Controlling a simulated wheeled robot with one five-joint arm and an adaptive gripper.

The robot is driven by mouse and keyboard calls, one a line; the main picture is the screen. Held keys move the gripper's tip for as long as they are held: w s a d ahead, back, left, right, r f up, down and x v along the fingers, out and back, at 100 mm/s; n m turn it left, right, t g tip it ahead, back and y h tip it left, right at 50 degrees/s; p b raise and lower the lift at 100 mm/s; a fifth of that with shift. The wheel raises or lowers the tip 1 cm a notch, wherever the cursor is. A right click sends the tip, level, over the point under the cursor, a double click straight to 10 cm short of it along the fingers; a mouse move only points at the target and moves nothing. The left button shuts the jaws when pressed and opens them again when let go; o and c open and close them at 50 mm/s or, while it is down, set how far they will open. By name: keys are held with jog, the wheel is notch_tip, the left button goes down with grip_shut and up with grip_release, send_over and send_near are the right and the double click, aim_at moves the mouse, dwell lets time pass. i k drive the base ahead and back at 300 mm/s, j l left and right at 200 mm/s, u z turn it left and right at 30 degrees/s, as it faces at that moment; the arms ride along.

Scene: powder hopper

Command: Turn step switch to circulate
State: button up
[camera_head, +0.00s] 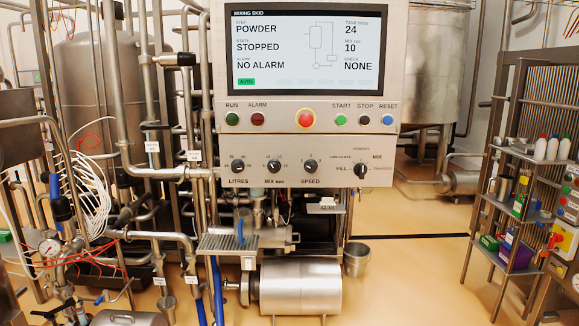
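The step switch (361,170) is a black rotary knob at the right end of the lower control panel (220,174). Small labels ring it: FILL, CIRCULATE, POWDER, MIX and what looks like TRANSFER. Its pointer seems to stand about upright, toward POWDER; the fine angle is hard to make out. CIRCULATE is printed to its upper left. The screen (295,50) above reads step POWDER, state STOPPED, NO ALARM, tank 24, mix 10, check NONE. A green AUTO mark is lit. My gripper is not in view.
Left of the switch are the LITRES (238,167), MIX sec (273,167) and SPEED (310,167) knobs. Above are a red emergency button (305,118) and START (340,120), STOP and RESET buttons. Pipes crowd the left; a shelf rack (510,200) stands right. Floor before the panel's right side is clear.

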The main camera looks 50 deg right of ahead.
aim_at(360, 169)
jog(key=z, duration=1.7)
